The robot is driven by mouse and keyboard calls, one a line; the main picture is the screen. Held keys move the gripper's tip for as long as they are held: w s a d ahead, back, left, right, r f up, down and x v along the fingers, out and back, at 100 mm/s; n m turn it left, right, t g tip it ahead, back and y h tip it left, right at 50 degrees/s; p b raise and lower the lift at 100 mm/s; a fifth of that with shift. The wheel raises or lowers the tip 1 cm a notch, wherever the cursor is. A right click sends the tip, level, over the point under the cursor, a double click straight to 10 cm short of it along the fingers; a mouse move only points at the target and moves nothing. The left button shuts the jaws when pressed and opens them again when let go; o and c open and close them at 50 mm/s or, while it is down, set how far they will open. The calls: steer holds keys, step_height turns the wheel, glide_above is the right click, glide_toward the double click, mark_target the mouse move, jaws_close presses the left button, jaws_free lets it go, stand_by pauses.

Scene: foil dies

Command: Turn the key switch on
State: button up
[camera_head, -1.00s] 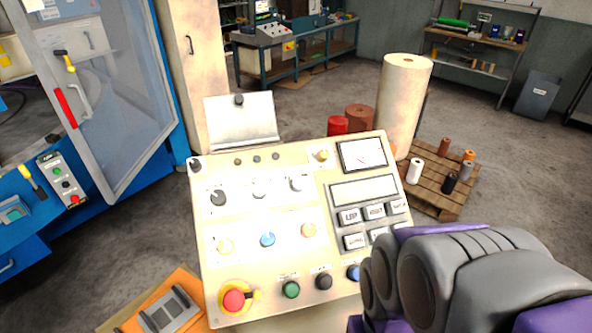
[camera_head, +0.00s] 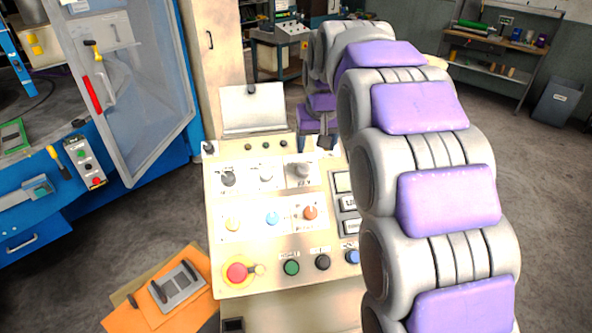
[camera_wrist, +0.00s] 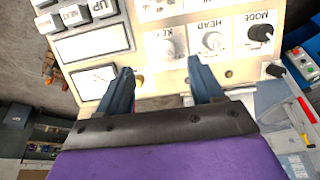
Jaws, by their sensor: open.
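The key switch (camera_wrist: 170,42), a pale knob marked KEY, shows upside down in the wrist view, beyond the gap between my fingertips. In the head view the key switch (camera_head: 302,170) is the rightmost knob of the panel's upper row, just below my gripper (camera_head: 316,143). My gripper (camera_wrist: 162,78) is open and empty in the wrist view, its two dark blue fingers apart and pointing at the panel. The fingers appear short of the knob; exact contact distance cannot be told. The beige control panel (camera_head: 240,202) carries the switch.
The HEAD knob (camera_wrist: 210,40) and dark MODE knob (camera_wrist: 260,34) sit beside the key switch. A red emergency button (camera_head: 237,272) is lower left. My arm covers the panel's right side.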

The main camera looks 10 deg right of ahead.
steer(key=w, duration=0.3)
steer(key=b, duration=0.3)
glide_toward(304, 166)
steer(key=shift+t, duration=0.3)
steer(key=x, duration=1)
steer(key=shift+s+f, duration=0.15)
steer(key=shift+s, duration=0.05)
steer(key=shift+c, duration=0.2)
steer(key=shift+p, duration=0.3)
steer(key=c, duration=0.9)
